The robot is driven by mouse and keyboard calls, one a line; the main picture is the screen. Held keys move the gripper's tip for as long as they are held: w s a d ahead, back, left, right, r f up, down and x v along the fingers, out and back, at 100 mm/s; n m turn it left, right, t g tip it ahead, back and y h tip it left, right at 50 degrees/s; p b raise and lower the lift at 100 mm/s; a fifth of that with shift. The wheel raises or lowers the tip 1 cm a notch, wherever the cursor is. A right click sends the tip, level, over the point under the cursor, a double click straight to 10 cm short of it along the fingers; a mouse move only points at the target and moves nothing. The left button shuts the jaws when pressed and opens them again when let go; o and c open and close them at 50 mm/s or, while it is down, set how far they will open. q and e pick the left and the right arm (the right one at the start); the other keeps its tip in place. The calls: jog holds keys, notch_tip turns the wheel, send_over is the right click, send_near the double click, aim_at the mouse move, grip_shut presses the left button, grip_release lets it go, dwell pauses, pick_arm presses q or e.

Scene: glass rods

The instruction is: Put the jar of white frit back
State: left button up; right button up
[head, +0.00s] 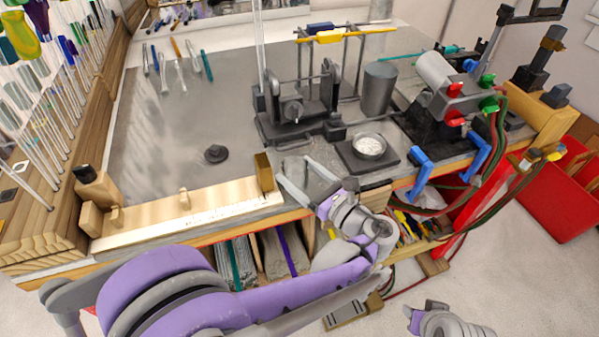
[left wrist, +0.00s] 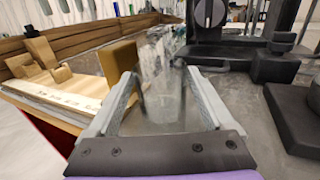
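A round dish of white grains (head: 370,146), the only white frit I can make out, sits on a dark square plate (head: 362,161) near the bench's front edge. I cannot tell whether it is the jar. My left gripper (head: 302,175) is at the front edge, left of that plate, with fingers spread. In the left wrist view the gripper (left wrist: 160,80) also shows wide apart fingers, with a clear, blurred glassy shape (left wrist: 163,82) between or beyond them. I cannot tell what it is or whether it touches them. My right gripper (head: 414,318) shows partly at the bottom right.
A wooden ruler (head: 190,215) with an upright brass-coloured block (head: 264,172) lies left of my left gripper. A black-based fixture (head: 295,112) and a grey cylinder (head: 378,88) stand behind. A torch with hoses (head: 465,105) is right. The bench's middle left is mostly clear.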

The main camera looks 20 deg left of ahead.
pick_arm(q)
jog(key=shift+r, duration=0.15)
jog(key=shift+s+d, duration=0.1)
jog(key=shift+d, duration=0.1)
jog(key=b+v, duration=0.1)
jog(key=v, duration=1)
jog(key=shift+s+d+b, duration=0.2)
jog(key=shift+b, duration=0.2)
dwell(0.5)
